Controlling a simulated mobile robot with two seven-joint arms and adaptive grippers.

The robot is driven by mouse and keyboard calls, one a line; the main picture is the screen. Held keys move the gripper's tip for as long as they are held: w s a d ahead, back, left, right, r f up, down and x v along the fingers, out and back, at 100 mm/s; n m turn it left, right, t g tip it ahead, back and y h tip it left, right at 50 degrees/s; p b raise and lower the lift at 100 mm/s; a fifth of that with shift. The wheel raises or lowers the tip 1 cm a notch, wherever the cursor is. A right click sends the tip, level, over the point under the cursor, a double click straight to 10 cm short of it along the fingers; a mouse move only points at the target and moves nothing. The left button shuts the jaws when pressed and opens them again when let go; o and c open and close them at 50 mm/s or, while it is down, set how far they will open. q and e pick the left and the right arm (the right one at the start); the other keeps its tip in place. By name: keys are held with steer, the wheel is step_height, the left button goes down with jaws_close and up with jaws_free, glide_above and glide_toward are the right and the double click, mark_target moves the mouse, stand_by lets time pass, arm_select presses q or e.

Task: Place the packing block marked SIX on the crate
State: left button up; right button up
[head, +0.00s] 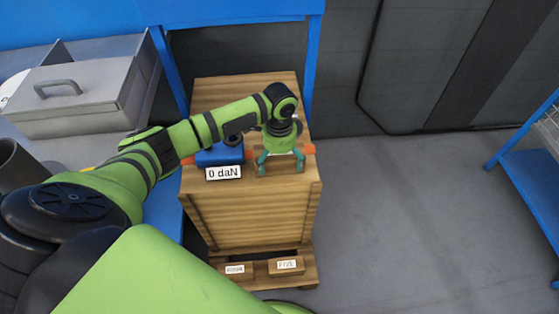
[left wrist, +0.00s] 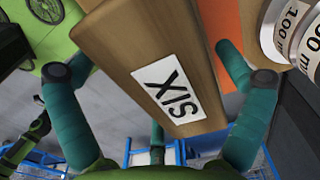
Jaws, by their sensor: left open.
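The packing block marked SIX (left wrist: 150,45) is a brown wooden block with a white label, seen upside down in the left wrist view. It lies between the spread teal fingers of my left gripper (left wrist: 160,80), with gaps beside them. In the head view my left gripper (head: 280,166) points down over the front right part of the top of the wooden crate (head: 255,216). Its fingers are apart, and brown wood shows between them. The label is not visible there. My right gripper is not in view.
A blue device (head: 219,154) labelled 0 daN sits left of the gripper on the crate. Blocks marked FOUR (head: 236,269) and FIVE (head: 286,265) lie low at the crate's foot. A grey metal box (head: 70,98) stands at the left. Floor at right is clear.

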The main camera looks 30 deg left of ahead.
arm_select(q)
step_height(320, 180, up, 11)
steer(key=shift+r+p, duration=0.15)
steer(key=shift+p, duration=0.35)
